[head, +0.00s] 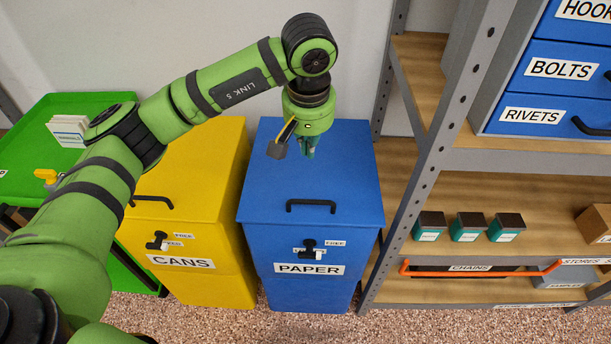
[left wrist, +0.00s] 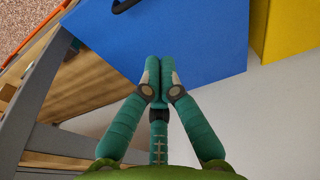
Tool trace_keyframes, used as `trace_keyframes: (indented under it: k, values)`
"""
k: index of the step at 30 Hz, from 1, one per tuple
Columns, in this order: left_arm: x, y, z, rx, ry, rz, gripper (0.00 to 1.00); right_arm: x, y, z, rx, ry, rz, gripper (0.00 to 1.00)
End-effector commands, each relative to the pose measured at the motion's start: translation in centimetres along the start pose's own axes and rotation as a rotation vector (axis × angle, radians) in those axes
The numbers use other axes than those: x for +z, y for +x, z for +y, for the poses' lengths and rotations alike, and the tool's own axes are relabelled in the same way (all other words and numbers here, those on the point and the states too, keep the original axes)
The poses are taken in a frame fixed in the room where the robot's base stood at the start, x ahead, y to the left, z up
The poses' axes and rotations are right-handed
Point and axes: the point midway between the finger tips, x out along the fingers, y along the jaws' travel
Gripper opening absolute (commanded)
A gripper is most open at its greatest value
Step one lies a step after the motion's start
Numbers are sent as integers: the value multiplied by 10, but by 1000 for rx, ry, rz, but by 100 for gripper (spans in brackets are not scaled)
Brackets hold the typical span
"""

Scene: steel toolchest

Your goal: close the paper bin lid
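The blue paper bin (head: 315,290) stands in the middle of the head view with a white PAPER label on its front. Its blue lid (head: 345,185) lies down over the top and looks flat, with a black handle (head: 311,206) near the front edge. A black latch (head: 309,246) sits on the bin front beside a FREE label. My left gripper (head: 308,150) points down over the rear part of the lid. In the left wrist view its fingers (left wrist: 158,75) are together with nothing between them. I cannot tell whether they touch the lid. My right gripper is not in view.
The yellow CANS bin (head: 190,200) stands close on the left, under my left arm. A steel shelf upright (head: 430,150) rises close on the right, with small boxes (head: 467,228) and an orange bar (head: 480,271) on the shelving. A green table (head: 70,110) is far left. A wall stands behind.

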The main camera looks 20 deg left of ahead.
Motion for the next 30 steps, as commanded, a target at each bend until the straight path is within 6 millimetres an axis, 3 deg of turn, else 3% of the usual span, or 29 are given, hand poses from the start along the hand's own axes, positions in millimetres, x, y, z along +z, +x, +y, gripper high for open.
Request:
trace_keyframes:
  k: [6, 12, 20, 30]
  values:
    - [1, 49, -1, -3, -2, -5, 0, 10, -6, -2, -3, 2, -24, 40]
    - [8, 83, -1, -2, 2, -3, 0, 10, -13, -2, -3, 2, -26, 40]
    - [26, 102, 0, 0, -1, 1, 0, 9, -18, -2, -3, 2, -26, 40]
    - [28, 104, 0, -1, -2, 3, 0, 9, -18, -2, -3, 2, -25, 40]
